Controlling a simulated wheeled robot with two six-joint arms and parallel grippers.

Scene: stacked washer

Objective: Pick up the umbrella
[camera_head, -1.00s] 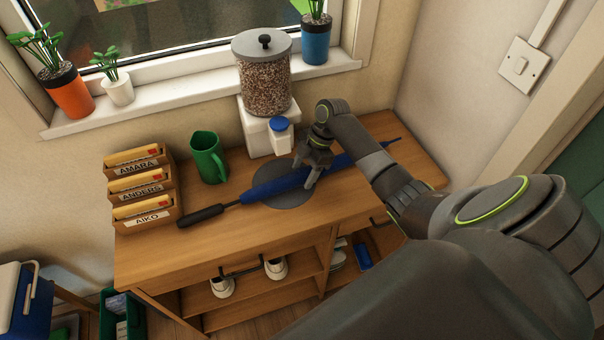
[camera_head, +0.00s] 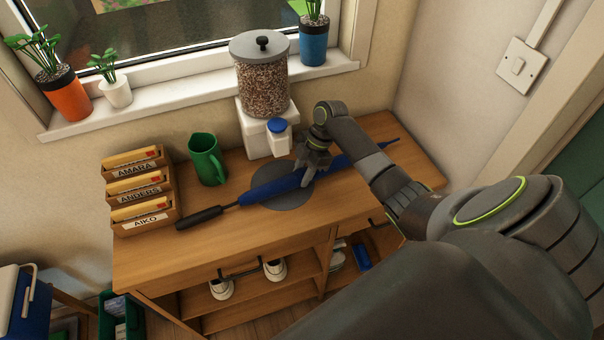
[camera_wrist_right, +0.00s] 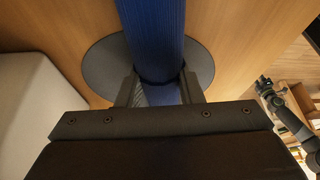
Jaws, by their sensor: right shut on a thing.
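The closed blue umbrella (camera_head: 258,190) lies across the wooden cabinet top, its black handle (camera_head: 199,217) to the left and its tip to the right. Part of it lies over a dark round disc (camera_head: 291,200). My right gripper (camera_head: 308,178) is down at the umbrella's middle and shut around its blue canopy. In the right wrist view the canopy (camera_wrist_right: 150,30) runs between the two fingers (camera_wrist_right: 160,90), with the disc (camera_wrist_right: 100,68) beneath. My left gripper is not seen in the head view.
A green mug (camera_head: 207,159), letter holders (camera_head: 142,190) and a white dispenser (camera_head: 262,130) with a filled jar (camera_head: 262,85) stand behind the umbrella. The cabinet's front strip is clear.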

